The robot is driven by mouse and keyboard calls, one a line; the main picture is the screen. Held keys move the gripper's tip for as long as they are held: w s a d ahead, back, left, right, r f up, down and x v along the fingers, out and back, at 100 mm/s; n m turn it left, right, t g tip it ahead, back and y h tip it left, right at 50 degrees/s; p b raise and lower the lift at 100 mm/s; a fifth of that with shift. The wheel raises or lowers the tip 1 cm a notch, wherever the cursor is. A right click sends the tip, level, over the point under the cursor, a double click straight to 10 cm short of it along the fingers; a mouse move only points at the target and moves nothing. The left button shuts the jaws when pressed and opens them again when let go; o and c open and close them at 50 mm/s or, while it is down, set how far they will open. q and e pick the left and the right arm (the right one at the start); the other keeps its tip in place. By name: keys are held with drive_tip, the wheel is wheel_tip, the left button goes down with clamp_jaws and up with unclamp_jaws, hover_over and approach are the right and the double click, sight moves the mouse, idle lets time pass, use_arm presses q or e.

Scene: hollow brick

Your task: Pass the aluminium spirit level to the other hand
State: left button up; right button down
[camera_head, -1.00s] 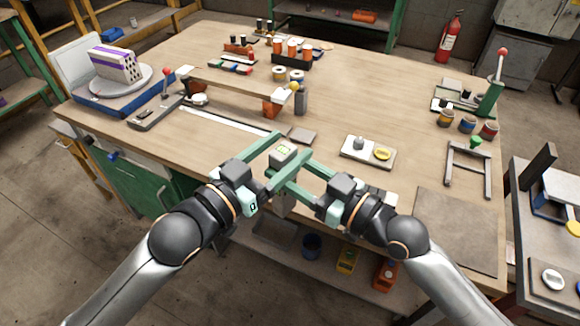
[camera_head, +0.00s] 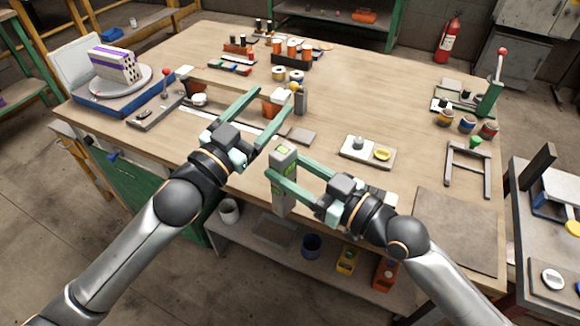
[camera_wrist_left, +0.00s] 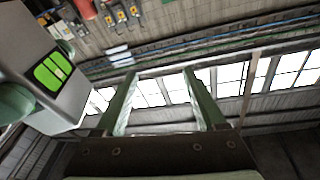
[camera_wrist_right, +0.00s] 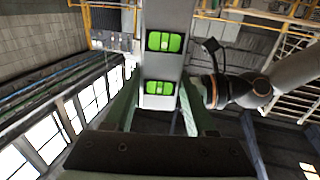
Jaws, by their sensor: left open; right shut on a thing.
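The aluminium spirit level (camera_head: 284,190) is a grey upright bar with green vials, held near the front edge of the workbench. My right gripper (camera_head: 276,170) is shut on it. In the right wrist view the level (camera_wrist_right: 164,65) runs between the fingers and shows two green vials. My left gripper (camera_head: 270,106) is open and empty, up and to the left of the level, apart from it. In the left wrist view the fingers (camera_wrist_left: 163,85) are spread with nothing between them, and the level (camera_wrist_left: 55,72) shows close at the left.
The workbench (camera_head: 350,110) has a white tray (camera_head: 368,152) with a small weight and a yellow dish right of the level. A turntable with a hollow brick (camera_head: 115,64) stands at the far left. A green-knobbed frame (camera_head: 468,170) stands at the right.

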use_arm(q)
drive_tip(key=s+a+f+n+g+y, duration=0.2)
drive_tip(key=s+f+y, duration=0.1)
drive_tip(key=f, duration=0.9)
drive_tip(key=s+a+f+n+g+y, duration=0.2)
drive_tip(key=s+f, duration=0.2)
drive_tip(key=f, duration=0.7)
drive_tip(key=s+a+f+n+g+y, duration=0.1)
drive_tip(key=s+a+f+g, duration=0.1)
drive_tip(key=s+f, duration=0.6)
drive_tip(key=s+a+f+n+g+y, duration=0.1)
drive_tip(key=s+f+g, duration=0.1)
drive_tip(key=s+f, duration=0.6)
drive_tip(key=shift+a+f, duration=0.4)
